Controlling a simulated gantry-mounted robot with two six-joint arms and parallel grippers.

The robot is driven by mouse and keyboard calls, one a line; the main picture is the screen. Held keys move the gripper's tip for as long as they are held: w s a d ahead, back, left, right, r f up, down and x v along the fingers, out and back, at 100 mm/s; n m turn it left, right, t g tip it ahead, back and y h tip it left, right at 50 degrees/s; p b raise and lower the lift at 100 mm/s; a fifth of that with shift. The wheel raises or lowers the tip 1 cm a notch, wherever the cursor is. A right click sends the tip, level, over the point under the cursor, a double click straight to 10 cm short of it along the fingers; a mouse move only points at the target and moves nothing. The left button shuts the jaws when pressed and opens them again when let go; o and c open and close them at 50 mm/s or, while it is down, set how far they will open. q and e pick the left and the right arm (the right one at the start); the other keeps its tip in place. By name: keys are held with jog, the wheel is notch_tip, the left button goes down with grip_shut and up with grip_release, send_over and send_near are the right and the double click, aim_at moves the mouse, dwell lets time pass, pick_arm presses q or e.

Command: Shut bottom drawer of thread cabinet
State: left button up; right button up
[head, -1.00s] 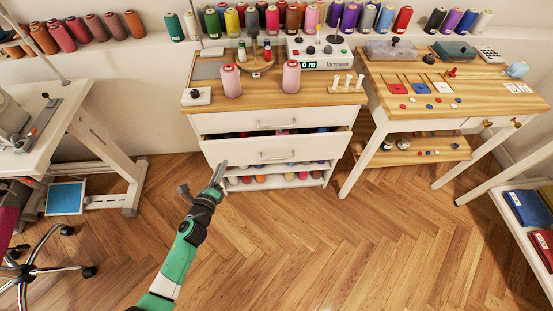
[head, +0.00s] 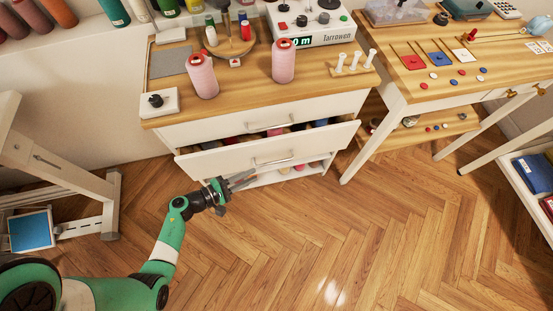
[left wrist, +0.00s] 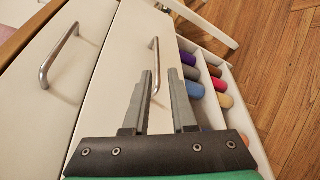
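The white thread cabinet (head: 160,134) stands in front of me in the head view. Its lower drawer (head: 220,160) is pulled out, with thread spools showing through the gap behind its front. The drawer's metal bar handle (head: 273,162) also shows in the left wrist view (left wrist: 153,70). The upper drawer (head: 215,128) is in. My left gripper (head: 248,180) is open and empty, just in front of and below the left half of the lower drawer front. In the left wrist view my left gripper (left wrist: 160,78) has its fingers apart, near the handle; contact cannot be told. My right gripper is out of view.
An open shelf (left wrist: 205,75) of colored spools lies under the drawer. Two pink spools (head: 202,76) stand on the cabinet top. A wooden worktable (head: 440,85) stands close on the right. The wooden floor (head: 330,240) in front is clear.

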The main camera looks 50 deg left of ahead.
aim_at(275, 162)
pick_arm(q)
jog(key=b+x, duration=0.1)
jog(key=x, duration=0.4)
jog(key=b+x, duration=0.2)
jog(key=x, duration=0.3)
jog(key=shift+w+a+b, duration=0.15)
jog(key=shift+a+b, duration=0.05)
jog(key=shift+b, duration=0.1)
jog(key=shift+w, duration=0.5)
jog(key=shift+d, duration=0.1)
jog(key=shift+c, duration=0.3)
grip_shut()
